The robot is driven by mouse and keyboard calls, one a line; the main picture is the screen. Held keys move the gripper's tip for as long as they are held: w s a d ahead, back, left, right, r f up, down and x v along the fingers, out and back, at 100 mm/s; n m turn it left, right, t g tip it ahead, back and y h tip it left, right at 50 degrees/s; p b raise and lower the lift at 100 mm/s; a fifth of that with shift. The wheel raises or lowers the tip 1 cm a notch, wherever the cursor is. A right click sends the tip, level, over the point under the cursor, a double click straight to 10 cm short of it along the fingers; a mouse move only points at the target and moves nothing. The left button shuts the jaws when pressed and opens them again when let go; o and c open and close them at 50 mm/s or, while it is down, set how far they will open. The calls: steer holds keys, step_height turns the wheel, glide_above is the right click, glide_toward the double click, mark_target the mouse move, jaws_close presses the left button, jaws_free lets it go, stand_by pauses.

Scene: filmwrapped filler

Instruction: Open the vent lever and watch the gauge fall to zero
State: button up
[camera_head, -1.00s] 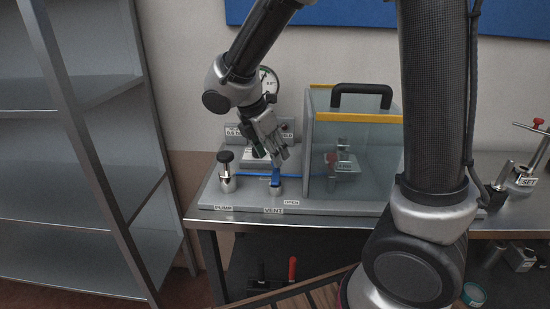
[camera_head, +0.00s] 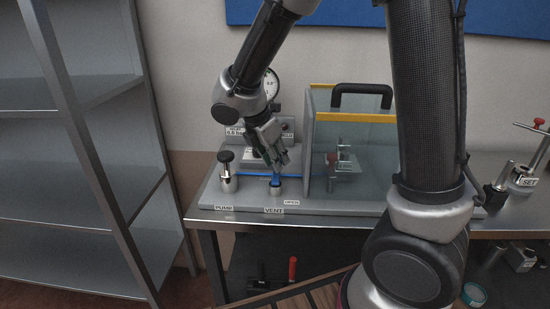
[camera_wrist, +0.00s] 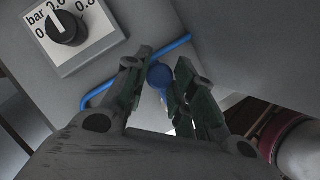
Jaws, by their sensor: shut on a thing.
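The blue vent lever (camera_head: 276,180) stands on a metal base behind the VENT label (camera_head: 273,211). The OPEN label (camera_head: 292,202) is to the right of the VENT label. My gripper (camera_head: 277,166) is at the lever's top from above. In the wrist view, its fingers (camera_wrist: 158,92) are shut on the lever's round blue end (camera_wrist: 160,75). The round white gauge (camera_head: 271,82) is behind my arm and partly hidden. Its needle cannot be read.
A black-topped pump (camera_head: 226,170) stands left of the lever. A clear box with a black handle (camera_head: 362,90) stands close on the right. A dial with a black knob (camera_wrist: 65,27) is near the fingers in the wrist view. A grey shelf (camera_head: 70,130) is at the left.

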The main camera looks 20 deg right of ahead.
steer(key=shift+d+m, duration=0.1)
steer(key=shift+m, duration=0.2)
steer(key=m, duration=0.1)
steer(key=d+m+g, duration=0.1)
steer(key=m, duration=0.1)
steer(key=s+m+g, duration=0.1)
steer(key=shift+d+m, duration=0.25)
steer(key=shift+m, duration=0.05)
steer(key=shift+s+d+m+g, duration=0.25)
steer(key=shift+m+g, duration=0.1)
steer(key=shift+m, duration=0.5)
steer(key=shift+s+d+m+g, duration=0.1)
steer(key=shift+s+m+g, duration=0.2)
steer(key=shift+m, duration=0.5)
steer(key=shift+s+d+m+g, duration=0.25)
steer(key=shift+m+g, duration=0.1)
steer(key=shift+m, duration=0.5)
steer(key=o, duration=1)
steer(key=v, duration=1.2)
steer(key=shift+d, duration=0.1)
